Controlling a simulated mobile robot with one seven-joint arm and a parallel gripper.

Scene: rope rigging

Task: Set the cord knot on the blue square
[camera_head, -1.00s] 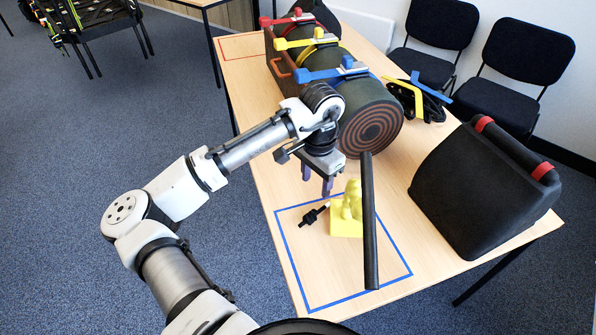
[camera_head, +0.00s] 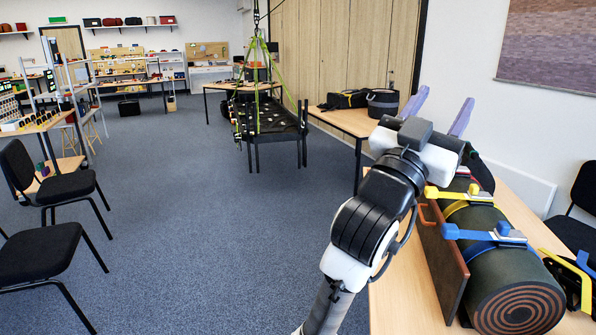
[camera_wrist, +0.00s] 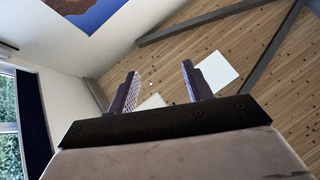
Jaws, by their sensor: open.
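My gripper (camera_head: 438,110) is raised above the near table in the head view. Its two purple fingers point up and stand apart, with nothing between them. In the wrist view my gripper (camera_wrist: 160,72) is open and empty, facing the ceiling. The cord knot and the blue square are in neither view now.
The near table (camera_head: 392,305) carries a strapped dark roll (camera_head: 488,275) with a brown board (camera_head: 443,262) beside it. A black platform (camera_head: 268,120) hangs on green ropes. Black chairs (camera_head: 40,255) stand at left. Carpet (camera_head: 190,220) is clear between. A far table (camera_head: 345,120) holds bags.

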